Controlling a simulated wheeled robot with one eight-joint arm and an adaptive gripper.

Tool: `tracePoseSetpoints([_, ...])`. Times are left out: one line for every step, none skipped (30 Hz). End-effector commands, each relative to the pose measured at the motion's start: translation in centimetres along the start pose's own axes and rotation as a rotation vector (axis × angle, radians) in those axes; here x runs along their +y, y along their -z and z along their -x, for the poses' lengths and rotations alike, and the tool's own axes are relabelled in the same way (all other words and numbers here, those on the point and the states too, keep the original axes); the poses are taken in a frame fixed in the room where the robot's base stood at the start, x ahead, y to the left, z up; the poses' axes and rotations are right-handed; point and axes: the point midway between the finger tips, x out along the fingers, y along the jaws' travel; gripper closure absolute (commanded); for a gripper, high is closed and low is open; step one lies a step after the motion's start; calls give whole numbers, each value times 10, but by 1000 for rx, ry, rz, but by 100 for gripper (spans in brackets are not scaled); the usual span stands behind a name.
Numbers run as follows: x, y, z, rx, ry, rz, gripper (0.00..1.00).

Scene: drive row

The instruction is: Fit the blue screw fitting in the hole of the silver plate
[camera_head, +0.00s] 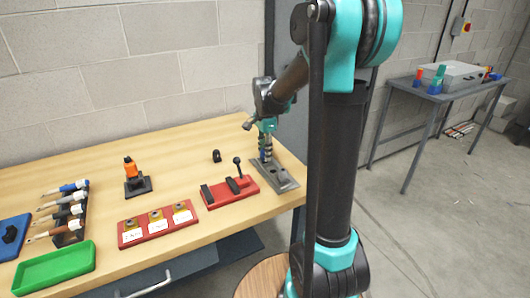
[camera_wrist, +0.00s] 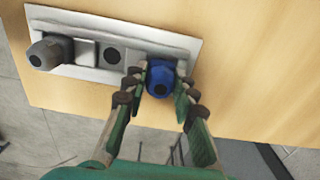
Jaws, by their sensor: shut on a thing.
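The silver plate (camera_head: 288,184) lies flat at the right end of the wooden table. My gripper (camera_head: 264,146) is over the plate. In the wrist view my gripper (camera_wrist: 158,72) is shut on the blue screw fitting (camera_wrist: 160,80), to the right of the open hole and over the plate's right part. The fitting's lower end is hidden, so I cannot tell whether it touches the plate.
A red base with a black lever (camera_head: 232,190) stands just left of the plate. A small black part (camera_head: 216,156) is behind it. A red tray with several fittings (camera_head: 158,224) and a green tray (camera_head: 55,268) are further left. The table edge is close to the plate.

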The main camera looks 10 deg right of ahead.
Motion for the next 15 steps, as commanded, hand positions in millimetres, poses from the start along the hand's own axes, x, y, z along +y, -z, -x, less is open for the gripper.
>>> tracePoseSetpoints([0,0,0,0,0,0,100])
tracePoseSetpoints([0,0,0,0,0,0,100])
tracePoseSetpoints([0,0,0,0,0,0,100])
tracePoseSetpoints([0,0,0,0,0,0,100])
tracePoseSetpoints([0,0,0,0,0,0,100])
tracePoseSetpoints([0,0,-1,0,0,0,100])
tracePoseSetpoints([0,0,-1,0,0,0,100])
tracePoseSetpoints([0,0,-1,0,0,0,100])
tracePoseSetpoints([0,0,-2,0,0,0,100])
tracePoseSetpoints([0,0,-2,0,0,0,100])
tracePoseSetpoints([0,0,-3,0,0,0,100])
tracePoseSetpoints([0,0,-3,0,0,0,100])
tracePoseSetpoints([0,0,-4,0,0,0,100])
tracePoseSetpoints([0,0,-4,0,0,0,100])
tracePoseSetpoints([0,0,-4,0,0,0,100])
